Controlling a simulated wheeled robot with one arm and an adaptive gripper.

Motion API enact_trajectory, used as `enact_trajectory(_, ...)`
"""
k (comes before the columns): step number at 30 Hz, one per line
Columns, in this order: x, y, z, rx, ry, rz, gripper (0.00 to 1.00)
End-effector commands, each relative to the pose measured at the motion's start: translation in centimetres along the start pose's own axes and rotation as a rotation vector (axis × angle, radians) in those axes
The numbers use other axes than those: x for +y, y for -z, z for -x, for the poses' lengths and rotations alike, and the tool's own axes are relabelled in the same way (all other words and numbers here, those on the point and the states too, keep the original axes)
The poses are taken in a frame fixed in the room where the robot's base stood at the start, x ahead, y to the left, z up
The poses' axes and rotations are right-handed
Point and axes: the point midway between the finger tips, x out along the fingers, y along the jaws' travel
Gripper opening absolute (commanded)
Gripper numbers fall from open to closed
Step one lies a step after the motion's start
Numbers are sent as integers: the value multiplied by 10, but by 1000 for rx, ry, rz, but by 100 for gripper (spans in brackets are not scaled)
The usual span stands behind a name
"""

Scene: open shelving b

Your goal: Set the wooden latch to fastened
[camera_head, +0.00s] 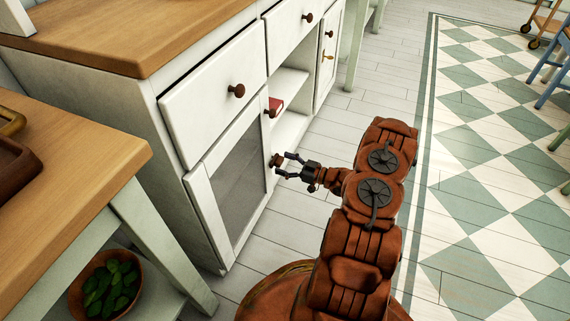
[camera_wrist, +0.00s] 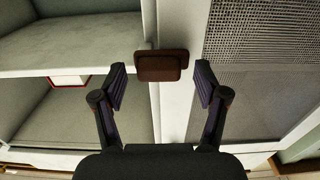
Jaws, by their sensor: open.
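The wooden latch (camera_wrist: 160,65) is a small dark brown block on the white upright between the mesh door and the open shelves, and it lies crosswise in the wrist view. It also shows in the head view (camera_head: 277,160) at the edge of the mesh door (camera_head: 241,167). My gripper (camera_head: 284,165) is open in front of it. In the wrist view my gripper (camera_wrist: 160,80) has one finger on each side of the latch, with visible gaps. I cannot tell whether the latch is fastened.
A round wooden knob (camera_head: 237,91) is on the drawer above. A red object (camera_head: 276,105) lies on the open shelf. A wood-topped table (camera_head: 90,160) stands at the left, with a bowl of green leaves (camera_head: 104,285) below it.

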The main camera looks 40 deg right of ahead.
Motion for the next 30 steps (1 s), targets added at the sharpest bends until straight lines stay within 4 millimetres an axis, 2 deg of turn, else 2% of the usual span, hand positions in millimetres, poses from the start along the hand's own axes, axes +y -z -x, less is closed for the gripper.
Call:
enact_trajectory(7,0,0,1,0,-1,0,73)
enact_trajectory(11,1,0,9,0,-2,0,73)
enact_trajectory(30,1,0,105,2,-3,0,73)
